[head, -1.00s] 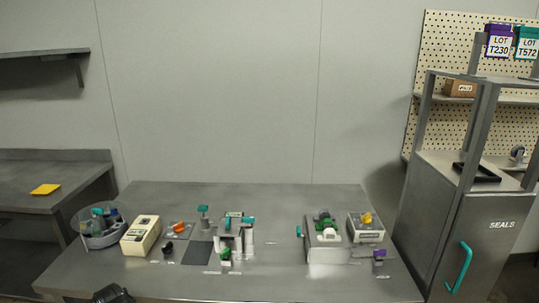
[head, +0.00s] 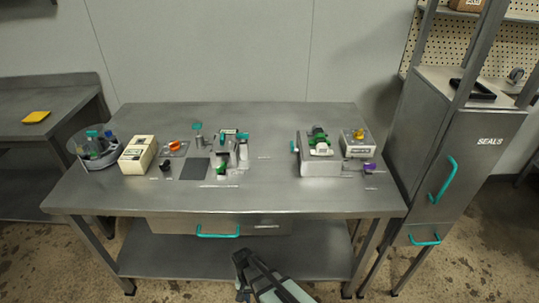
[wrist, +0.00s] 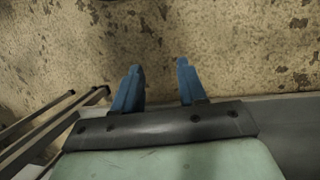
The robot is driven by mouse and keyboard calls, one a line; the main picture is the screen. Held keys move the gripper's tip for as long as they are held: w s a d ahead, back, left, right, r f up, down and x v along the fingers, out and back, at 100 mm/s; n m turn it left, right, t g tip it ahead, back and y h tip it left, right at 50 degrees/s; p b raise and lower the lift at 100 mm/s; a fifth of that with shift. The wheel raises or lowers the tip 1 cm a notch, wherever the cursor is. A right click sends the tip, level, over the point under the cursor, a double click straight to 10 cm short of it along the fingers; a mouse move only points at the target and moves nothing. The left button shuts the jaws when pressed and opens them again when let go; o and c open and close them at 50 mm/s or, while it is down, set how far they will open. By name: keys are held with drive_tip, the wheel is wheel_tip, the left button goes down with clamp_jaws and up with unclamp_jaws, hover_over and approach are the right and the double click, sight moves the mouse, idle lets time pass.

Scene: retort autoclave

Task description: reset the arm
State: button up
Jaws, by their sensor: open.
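My gripper (wrist: 158,68) shows in the wrist view with its two blue fingers apart and nothing between them. It hangs over the stained floor, clear of any object. In the head view my arm's dark end (head: 246,268) is at the bottom centre, in front of the steel table (head: 262,188) and lower in the picture than its drawer.
The table holds a round bin (head: 82,162), a cream box (head: 138,155), a grey press-like device (head: 312,166) and several small items. A drawer with a teal handle (head: 218,235) is under the tabletop. A SEALS cabinet (head: 470,160) stands right.

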drive_tip(key=s+d+f+g+y, duration=0.1)
drive_tip(key=s+d+f+g, duration=0.1)
drive_tip(key=s+d, duration=0.7)
drive_tip(key=s+d+f+g+y, duration=0.1)
drive_tip(key=s+d+f, duration=0.1)
drive_tip(key=s+d, duration=0.8)
drive_tip(key=d, duration=0.4)
drive_tip(key=shift+s+g, duration=0.25)
drive_tip(key=shift+g, duration=0.15)
